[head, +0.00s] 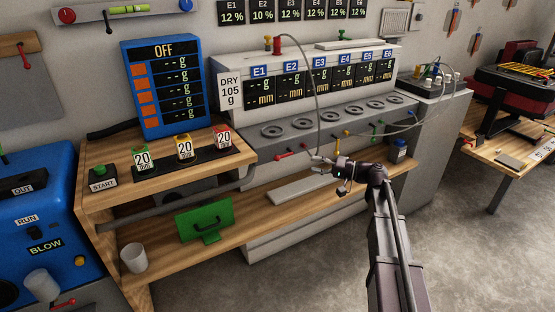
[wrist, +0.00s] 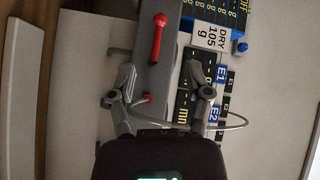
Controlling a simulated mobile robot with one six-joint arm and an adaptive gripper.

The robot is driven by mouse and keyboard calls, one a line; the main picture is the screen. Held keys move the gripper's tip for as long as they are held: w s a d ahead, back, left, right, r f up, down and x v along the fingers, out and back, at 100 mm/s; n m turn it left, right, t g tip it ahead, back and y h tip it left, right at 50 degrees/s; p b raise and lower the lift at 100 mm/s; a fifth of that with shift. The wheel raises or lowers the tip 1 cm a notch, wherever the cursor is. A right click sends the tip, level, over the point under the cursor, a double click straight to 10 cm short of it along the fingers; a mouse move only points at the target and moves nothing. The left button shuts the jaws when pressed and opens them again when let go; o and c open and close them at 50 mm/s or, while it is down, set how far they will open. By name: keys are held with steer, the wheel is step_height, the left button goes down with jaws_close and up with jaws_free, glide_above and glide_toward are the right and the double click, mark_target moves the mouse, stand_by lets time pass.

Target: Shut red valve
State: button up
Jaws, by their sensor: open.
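A red valve handle (head: 290,153) sits on the front of the grey drying machine, below the E1 display. In the wrist view the red handle (wrist: 158,38) lies lengthwise at the top of the picture, beyond my fingertips. My gripper (head: 322,162) is open, in front of the machine and to the right of the handle. In the wrist view the two fingers of my gripper (wrist: 160,78) are spread apart, and the handle is not between them. A small red tip (wrist: 148,98) shows between the fingers, partly hidden; I cannot tell what it belongs to.
A thin grey hose (head: 315,95) loops down in front of the machine close to my gripper. A yellow handle (head: 346,134) and a green handle (head: 378,123) sit further right. The floor at right is clear.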

mark_target(277, 157)
steer(key=x, duration=1.3)
jaws_close()
